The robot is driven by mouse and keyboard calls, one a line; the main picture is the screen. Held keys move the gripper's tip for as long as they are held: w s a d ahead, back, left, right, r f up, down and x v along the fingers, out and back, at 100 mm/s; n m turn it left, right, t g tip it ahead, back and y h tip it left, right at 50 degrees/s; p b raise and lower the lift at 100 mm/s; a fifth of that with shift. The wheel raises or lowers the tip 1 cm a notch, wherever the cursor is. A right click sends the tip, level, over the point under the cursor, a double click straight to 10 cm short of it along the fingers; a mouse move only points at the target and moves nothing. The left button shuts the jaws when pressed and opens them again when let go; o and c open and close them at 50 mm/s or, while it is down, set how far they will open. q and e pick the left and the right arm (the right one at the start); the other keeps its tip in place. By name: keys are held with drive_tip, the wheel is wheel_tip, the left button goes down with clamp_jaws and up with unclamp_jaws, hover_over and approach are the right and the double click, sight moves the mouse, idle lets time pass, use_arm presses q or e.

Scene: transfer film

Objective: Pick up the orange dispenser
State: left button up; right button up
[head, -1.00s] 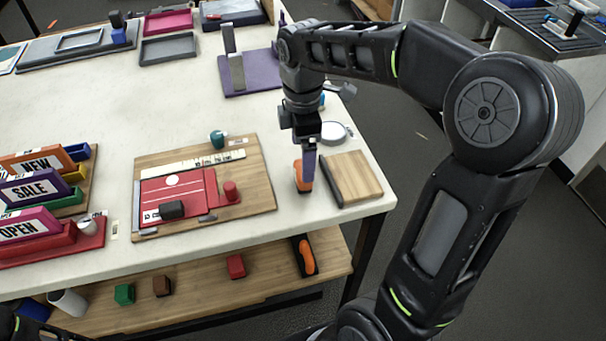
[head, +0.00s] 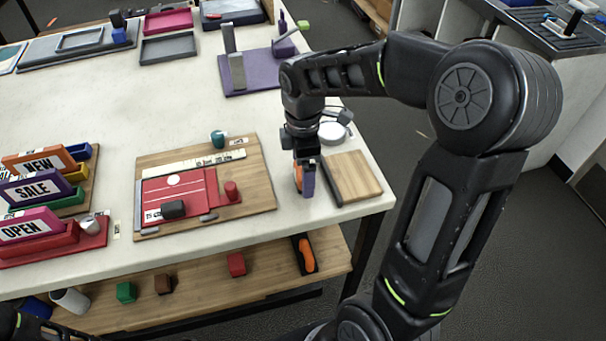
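The orange dispenser (head: 298,178) stands on the white table near its front right corner, between the red-topped board and a small wooden block board. It is mostly hidden by my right gripper (head: 304,180), which reaches down from above. One purple finger shows in front of the dispenser's right side, with orange visible to its left. The other finger is hidden, so I cannot tell whether the fingers are closed on it. My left gripper is not in view; only a bit of dark arm shows at the bottom left.
The wooden board with the red sheet (head: 259,187) lies to the left, and the wooden block (head: 352,177) close to the right. A round grey dish (head: 333,132) sits behind. An orange and black tool (head: 306,254) lies on the lower shelf. Sign holders (head: 38,232) stand at the left.

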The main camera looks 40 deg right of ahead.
drive_tip(key=c, duration=1.5)
